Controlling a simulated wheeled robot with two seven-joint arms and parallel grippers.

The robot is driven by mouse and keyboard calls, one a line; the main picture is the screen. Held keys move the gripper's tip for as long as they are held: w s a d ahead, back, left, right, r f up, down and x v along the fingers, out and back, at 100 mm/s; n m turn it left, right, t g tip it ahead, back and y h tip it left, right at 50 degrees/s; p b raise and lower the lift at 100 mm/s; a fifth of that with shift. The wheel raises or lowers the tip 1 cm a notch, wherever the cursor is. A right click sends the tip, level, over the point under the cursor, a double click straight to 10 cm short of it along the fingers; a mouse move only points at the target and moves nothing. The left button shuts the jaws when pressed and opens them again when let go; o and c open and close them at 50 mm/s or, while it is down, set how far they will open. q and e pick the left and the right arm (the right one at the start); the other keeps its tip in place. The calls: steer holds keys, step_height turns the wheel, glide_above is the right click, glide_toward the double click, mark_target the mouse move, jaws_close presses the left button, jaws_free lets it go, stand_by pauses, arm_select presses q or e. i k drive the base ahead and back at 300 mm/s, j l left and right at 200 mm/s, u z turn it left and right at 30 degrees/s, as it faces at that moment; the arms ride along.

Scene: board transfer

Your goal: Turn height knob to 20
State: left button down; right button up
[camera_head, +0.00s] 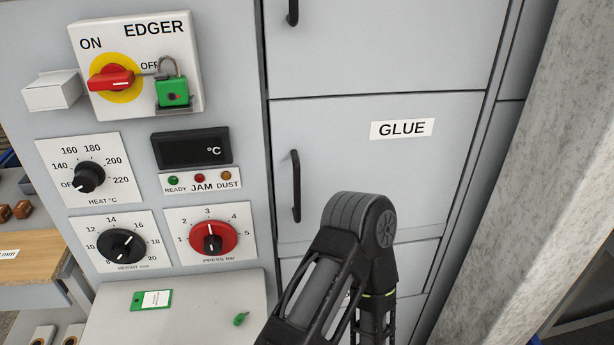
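The height knob (121,246) is a black round knob on a white plate marked "HEIGHT mm", at the lower left of the grey panel. Its scale runs up to 20 at the lower right. Its white pointer line tilts up and to the right, toward about 16; the exact value is hard to read. Nothing touches or covers the knob. A dark arm of mine rises from the bottom edge, right of the panel, and bends back down. Neither gripper is in view.
A red pressure knob (212,238) sits just right of the height knob, and a black heat knob (90,177) above it. Below is a pale ledge (190,311) with a green tag (151,300) and a small green key (240,319). A GLUE cabinet (400,170) stands right.

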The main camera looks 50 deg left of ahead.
mark_target(118, 247)
steer(key=u, duration=2.9)
